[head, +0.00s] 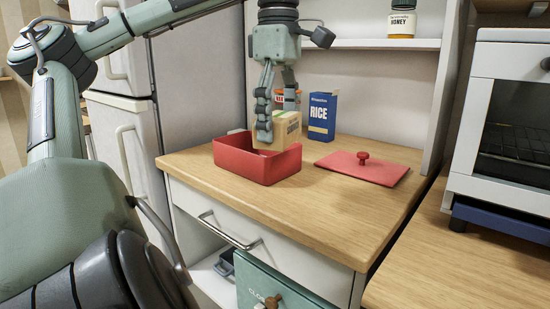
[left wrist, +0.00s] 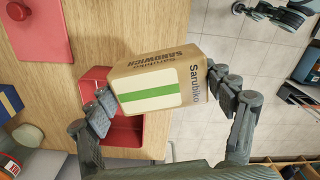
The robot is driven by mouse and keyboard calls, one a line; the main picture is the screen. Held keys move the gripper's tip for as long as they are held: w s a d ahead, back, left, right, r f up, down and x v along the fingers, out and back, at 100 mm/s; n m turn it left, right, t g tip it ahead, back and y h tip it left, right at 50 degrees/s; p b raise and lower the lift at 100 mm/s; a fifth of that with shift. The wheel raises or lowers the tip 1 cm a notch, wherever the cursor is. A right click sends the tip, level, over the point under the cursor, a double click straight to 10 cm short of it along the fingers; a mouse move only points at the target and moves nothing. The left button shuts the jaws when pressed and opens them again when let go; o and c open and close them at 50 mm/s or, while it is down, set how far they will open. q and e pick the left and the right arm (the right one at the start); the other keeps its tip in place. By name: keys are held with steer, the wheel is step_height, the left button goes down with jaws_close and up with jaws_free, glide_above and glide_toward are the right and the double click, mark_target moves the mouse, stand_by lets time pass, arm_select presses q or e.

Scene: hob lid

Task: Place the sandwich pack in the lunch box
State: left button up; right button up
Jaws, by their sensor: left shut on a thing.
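The sandwich pack (head: 283,131) is a tan box with a pale window and a green stripe; its label reads in the left wrist view (left wrist: 158,84). My left gripper (head: 268,110) points down and is shut on the pack, a finger on each side. The red lunch box (head: 262,165) stands open on the wooden counter.
A blue rice box (head: 322,116) stands behind the lunch box, with another small item partly hidden by the gripper. A honey jar (head: 401,22) is on the shelf above. The front of the wooden counter (head: 300,217) is clear. A white oven (head: 505,110) stands at right.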

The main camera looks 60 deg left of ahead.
mark_target(235, 153)
arm_select(q)
steer(key=w+a+n, duration=0.2)
steer(key=a+n, duration=0.6)
steer(key=n, duration=0.4)
steer(key=w+a+n, duration=0.2)
steer(key=a+n, duration=0.6)
steer(key=n, duration=0.3)
step_height(235, 153, down, 7)
steer(key=shift+s+d+f+b, duration=0.1)
steer(key=shift+s+b, duration=0.05)
steer(key=shift+b, duration=0.3)
step_height(235, 153, down, 3)
steer(key=shift+f+b, duration=0.1)
steer(key=shift+b, duration=0.2)
steer(key=shift+f, duration=0.15)
steer(key=o, duration=1.2)
arm_select(e)
steer(key=v, duration=0.3)
steer(key=shift+w+d+r, duration=0.15)
steer(key=shift+d+r, duration=0.05)
